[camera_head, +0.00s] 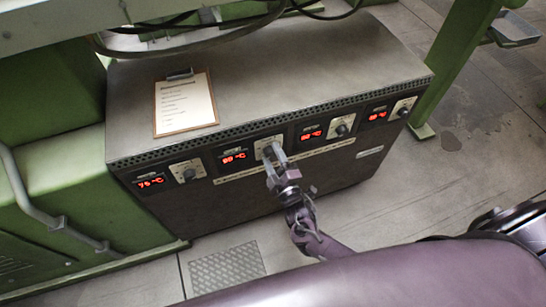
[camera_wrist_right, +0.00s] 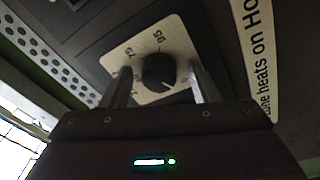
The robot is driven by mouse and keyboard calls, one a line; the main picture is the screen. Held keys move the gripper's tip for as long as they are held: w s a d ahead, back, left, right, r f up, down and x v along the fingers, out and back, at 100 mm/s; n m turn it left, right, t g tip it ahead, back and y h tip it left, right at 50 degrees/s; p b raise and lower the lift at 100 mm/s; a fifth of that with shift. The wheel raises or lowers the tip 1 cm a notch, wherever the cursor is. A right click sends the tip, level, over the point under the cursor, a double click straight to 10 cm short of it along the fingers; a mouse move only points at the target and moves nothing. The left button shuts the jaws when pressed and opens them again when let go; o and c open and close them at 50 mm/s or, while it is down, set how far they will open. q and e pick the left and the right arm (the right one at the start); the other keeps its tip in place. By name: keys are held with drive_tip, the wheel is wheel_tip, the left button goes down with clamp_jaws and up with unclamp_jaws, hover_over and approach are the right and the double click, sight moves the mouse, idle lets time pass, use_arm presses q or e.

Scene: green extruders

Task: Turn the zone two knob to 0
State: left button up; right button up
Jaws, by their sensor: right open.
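The control cabinet (camera_head: 270,205) has a row of knobs and red displays along its sloped front. My right gripper (camera_head: 272,153) is at the second knob from the left, whose pale dial plate (camera_head: 265,143) shows partly behind the fingers. In the right wrist view the black round knob (camera_wrist_right: 159,70) sits on a white plate (camera_wrist_right: 130,52) with printed numbers. The open fingers stand on either side of the knob, with a visible gap at each side. My left gripper is not in view.
Other knobs (camera_head: 188,171) (camera_head: 342,127) (camera_head: 403,107) sit along the same panel. A clipboard (camera_head: 185,103) lies on the cabinet top. Cables (camera_head: 190,50) hang above its back edge. Green machine parts stand at left and at the upper right. The floor in front is clear.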

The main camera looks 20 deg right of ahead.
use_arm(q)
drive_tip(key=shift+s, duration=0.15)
use_arm(e)
drive_tip(key=s, duration=0.7)
drive_tip(key=shift+s+d+f, duration=0.35)
drive_tip(key=shift+s, duration=0.05)
drive_tip(key=s+d+f+m+g+h+p, duration=0.1)
drive_tip(key=s+d+f+m+g+p, duration=0.15)
drive_tip(key=s+f+g, duration=0.55)
drive_tip(key=s+d+f+m+g+h+p, duration=0.1)
drive_tip(key=s+d+f+m+p, duration=0.2)
drive_tip(key=f, duration=0.8)
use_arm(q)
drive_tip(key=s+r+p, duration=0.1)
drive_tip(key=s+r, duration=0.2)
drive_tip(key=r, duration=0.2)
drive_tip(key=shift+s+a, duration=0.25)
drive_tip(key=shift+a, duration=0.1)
use_arm(e)
drive_tip(key=s+f+m+g, duration=0.3)
drive_tip(key=s+f+g, duration=0.1)
drive_tip(key=s, duration=0.7)
drive_tip(key=s+d+f+m+g, duration=0.1)
drive_tip(key=s+f+m+g, duration=0.2)
drive_tip(key=s, duration=0.9)
wheel_tip(320, 180, down, 2)
drive_tip(key=shift+d+g, duration=0.3)
drive_tip(key=shift+g, duration=0.7)
